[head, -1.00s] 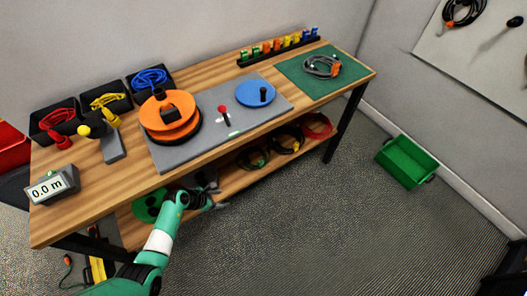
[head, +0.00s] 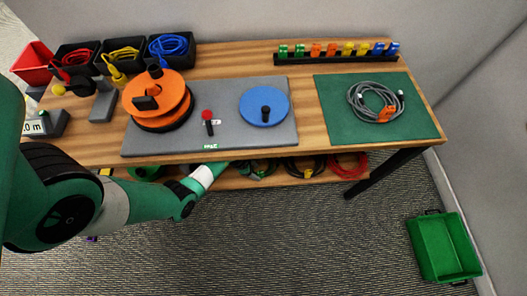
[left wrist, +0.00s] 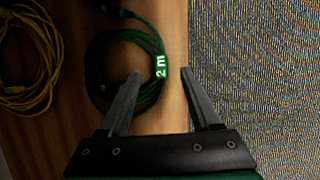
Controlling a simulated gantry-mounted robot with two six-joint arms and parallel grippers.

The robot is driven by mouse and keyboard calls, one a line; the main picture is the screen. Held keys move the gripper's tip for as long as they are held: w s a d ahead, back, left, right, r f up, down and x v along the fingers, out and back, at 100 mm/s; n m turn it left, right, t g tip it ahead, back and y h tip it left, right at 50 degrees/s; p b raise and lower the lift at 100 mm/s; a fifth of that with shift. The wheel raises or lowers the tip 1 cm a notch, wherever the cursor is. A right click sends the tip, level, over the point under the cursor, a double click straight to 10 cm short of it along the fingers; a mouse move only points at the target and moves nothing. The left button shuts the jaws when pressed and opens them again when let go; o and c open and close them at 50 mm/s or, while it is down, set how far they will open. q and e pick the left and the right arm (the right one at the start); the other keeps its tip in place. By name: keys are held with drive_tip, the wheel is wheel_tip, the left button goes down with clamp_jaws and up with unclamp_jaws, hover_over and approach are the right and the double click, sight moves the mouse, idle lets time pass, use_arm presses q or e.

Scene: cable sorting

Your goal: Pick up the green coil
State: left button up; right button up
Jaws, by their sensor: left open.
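The green coil (left wrist: 156,48) is a dark green ring of cable with a white "2 m" tag (left wrist: 160,67), lying on the wooden lower shelf in the left wrist view. In the head view it is partly hidden (head: 266,168) beneath the bench's front edge. My left gripper (left wrist: 160,73) is open, and the tagged right side of the coil appears between its fingertips. I cannot tell whether they touch it. In the head view my left arm reaches low under the bench edge, with its gripper largely hidden. My right gripper is not in view.
A yellow coil (left wrist: 35,55) lies left of the green one in the wrist view. A red coil (head: 348,166) is farther right on the shelf. The bench top (head: 305,125) hangs over the shelf. A green bin (head: 443,246) stands on the floor at right.

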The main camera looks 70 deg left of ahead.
use_arm(q)
drive_tip(key=b+x, duration=0.3)
drive_tip(key=x, duration=0.1)
drive_tip(key=shift+w+d+f+b, duration=0.1)
drive_tip(key=shift+w+f+b, duration=0.15)
drive_tip(key=shift+f+b, duration=0.15)
drive_tip(key=shift+r, duration=0.15)
clamp_jaws()
